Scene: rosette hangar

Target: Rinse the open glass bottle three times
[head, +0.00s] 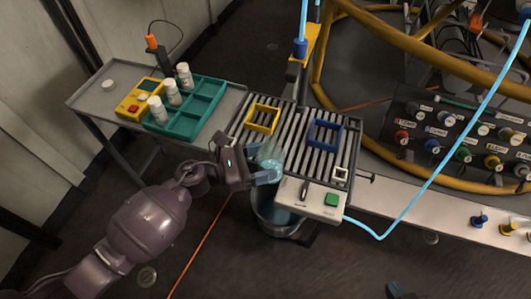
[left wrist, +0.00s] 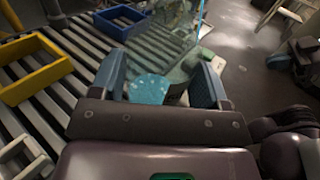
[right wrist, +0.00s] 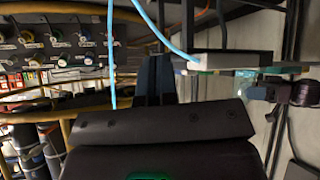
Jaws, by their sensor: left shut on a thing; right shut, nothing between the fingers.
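The clear glass bottle (head: 270,154) is between the fingers of my left gripper (head: 268,176), which is shut on it. In the head view it is held at the front edge of the slatted rack, above a metal bucket (head: 263,208). In the left wrist view, the clear glass (left wrist: 176,28) rises beyond the fingers (left wrist: 160,84), and a pale blue patch (left wrist: 148,89) shows between them. I cannot tell whether this is liquid in the bottle. My right gripper (right wrist: 155,78) is shut and empty, away from the bottle; its tips seem to show at the lower edge of the head view.
The slatted rack (head: 290,140) carries a yellow frame (head: 262,118) and a blue frame (head: 324,134). A tap with a blue fitting (head: 300,48) stands behind. A light blue hose (head: 430,170) crosses the right side. A teal tray (head: 208,101) with white bottles sits left.

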